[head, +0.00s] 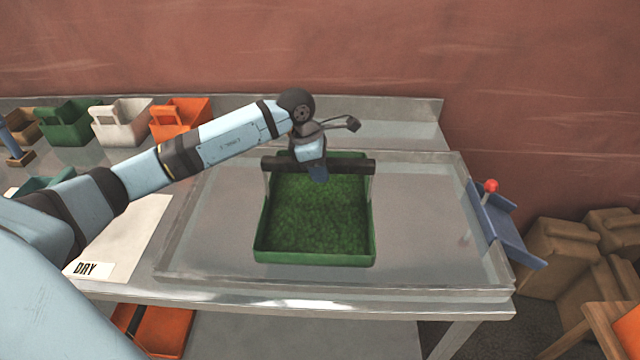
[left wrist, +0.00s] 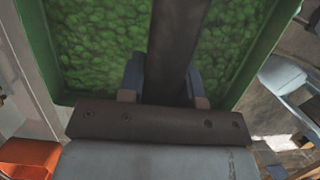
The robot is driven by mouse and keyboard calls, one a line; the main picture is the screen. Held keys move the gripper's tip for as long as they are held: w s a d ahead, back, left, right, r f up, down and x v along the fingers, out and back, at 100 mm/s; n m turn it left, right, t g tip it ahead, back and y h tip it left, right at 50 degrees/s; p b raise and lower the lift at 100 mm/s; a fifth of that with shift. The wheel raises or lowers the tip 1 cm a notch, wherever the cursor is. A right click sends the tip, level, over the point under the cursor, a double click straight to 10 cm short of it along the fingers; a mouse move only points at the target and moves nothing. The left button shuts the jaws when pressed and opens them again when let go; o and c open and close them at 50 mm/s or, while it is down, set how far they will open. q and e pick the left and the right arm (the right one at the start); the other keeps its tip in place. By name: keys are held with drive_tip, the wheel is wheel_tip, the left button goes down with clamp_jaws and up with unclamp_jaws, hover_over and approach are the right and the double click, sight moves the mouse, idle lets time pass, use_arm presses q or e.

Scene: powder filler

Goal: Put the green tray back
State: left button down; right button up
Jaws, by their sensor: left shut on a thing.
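The green tray (head: 315,258) is filled with green granular material and has a dark handle bar (head: 355,166) across its far part. It is over the right part of the metal table, inside a clear-walled area; I cannot tell whether it touches the surface. My left gripper (head: 318,172) comes down from above and is shut on the handle bar. In the left wrist view the gripper (left wrist: 165,85) grips the dark bar (left wrist: 177,40), with the green tray (left wrist: 38,50) below it. My right gripper is in neither view.
Orange (head: 182,118), white (head: 122,122) and green (head: 68,122) bins stand at the back left. A blue chute with a red knob (head: 491,186) is at the right edge. Brown sacks (head: 562,255) lie beyond it.

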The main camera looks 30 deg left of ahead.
use_arm(q)
hover_over(320, 206)
wheel_tip(320, 206, down, 5)
drive_tip(key=shift+f+p, duration=0.1)
drive_tip(key=shift+p, duration=0.3)
drive_tip(key=shift+w+a+f, duration=0.1)
drive_tip(key=shift+f, duration=0.15)
drive_tip(key=shift+f, duration=0.2)
drive_tip(key=c, duration=0.8)
unclamp_jaws()
drive_tip(key=shift+r, duration=0.1)
